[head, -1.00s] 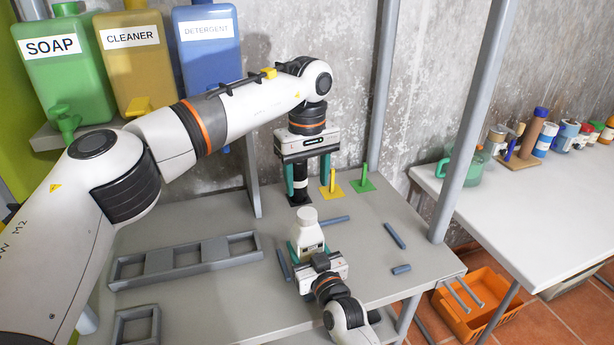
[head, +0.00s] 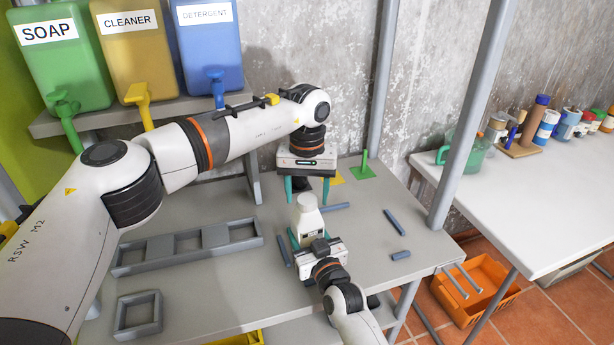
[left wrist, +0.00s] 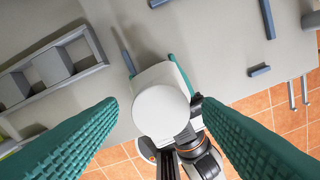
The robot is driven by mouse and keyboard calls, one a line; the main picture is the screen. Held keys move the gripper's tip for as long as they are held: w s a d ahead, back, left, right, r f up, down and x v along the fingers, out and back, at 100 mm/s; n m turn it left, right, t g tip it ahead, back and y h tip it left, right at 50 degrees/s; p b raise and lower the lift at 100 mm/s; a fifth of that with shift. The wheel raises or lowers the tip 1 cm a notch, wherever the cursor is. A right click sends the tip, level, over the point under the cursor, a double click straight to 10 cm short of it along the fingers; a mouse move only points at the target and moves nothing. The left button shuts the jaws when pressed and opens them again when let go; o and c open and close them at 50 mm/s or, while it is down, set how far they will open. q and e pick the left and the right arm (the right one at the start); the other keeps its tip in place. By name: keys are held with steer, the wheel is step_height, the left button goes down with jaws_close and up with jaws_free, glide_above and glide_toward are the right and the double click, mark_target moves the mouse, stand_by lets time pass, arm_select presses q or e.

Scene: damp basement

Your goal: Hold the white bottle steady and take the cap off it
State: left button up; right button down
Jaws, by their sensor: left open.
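The white bottle (head: 307,228) stands upright on the grey table, its white cap (head: 305,202) on top. In the left wrist view the cap (left wrist: 160,112) is a round white disc seen from above, with the bottle's shoulder (left wrist: 158,74) behind it. My left gripper (head: 307,191) points down over the bottle, open, its teal fingers on either side of the cap and apart from it. My right gripper (head: 310,240) comes from the front, low down, its teal fingers on both sides of the bottle's body, which it appears to grip.
Blue-grey bars (head: 395,222) lie around the bottle. A grey three-slot frame (head: 188,250) and a small square frame (head: 138,314) lie at left. A green peg stand (head: 363,170) stands behind. A grey post (head: 470,130) rises at the table's right corner.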

arm_select(q)
steer(key=shift+f, duration=0.45)
steer(key=shift+c, duration=0.4)
